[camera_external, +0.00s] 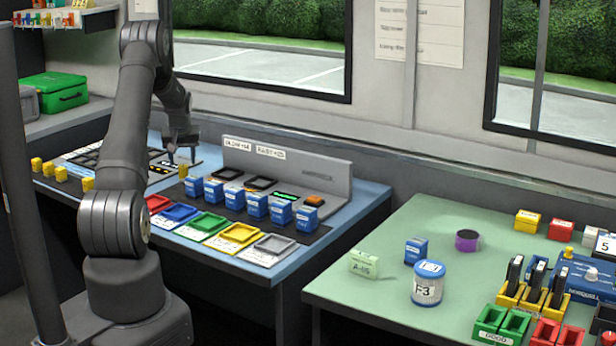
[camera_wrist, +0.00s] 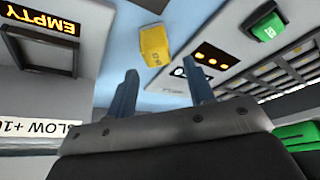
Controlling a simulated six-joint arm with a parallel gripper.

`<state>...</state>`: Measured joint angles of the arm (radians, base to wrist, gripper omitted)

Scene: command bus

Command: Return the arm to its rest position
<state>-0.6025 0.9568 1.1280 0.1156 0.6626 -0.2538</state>
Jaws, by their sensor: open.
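My arm reaches from its base at lower left over the blue table (camera_external: 345,215), bent at the elbow. My gripper (camera_external: 181,157) points down over the back left of that table, beside a black-and-white panel with lit indicators. In the wrist view my gripper (camera_wrist: 160,68) shows two separated fingers with nothing between them. A yellow block (camera_wrist: 155,45) appears beyond the fingertips, apart from them. A yellow block also shows just by the gripper in the external view (camera_external: 183,170).
Several blue blocks (camera_external: 257,204) stand in a row before a grey console (camera_external: 290,172), with coloured trays (camera_external: 202,223) in front. The green table (camera_external: 400,280) at right holds a labelled jar (camera_external: 427,284) and other items. Window and wall stand behind.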

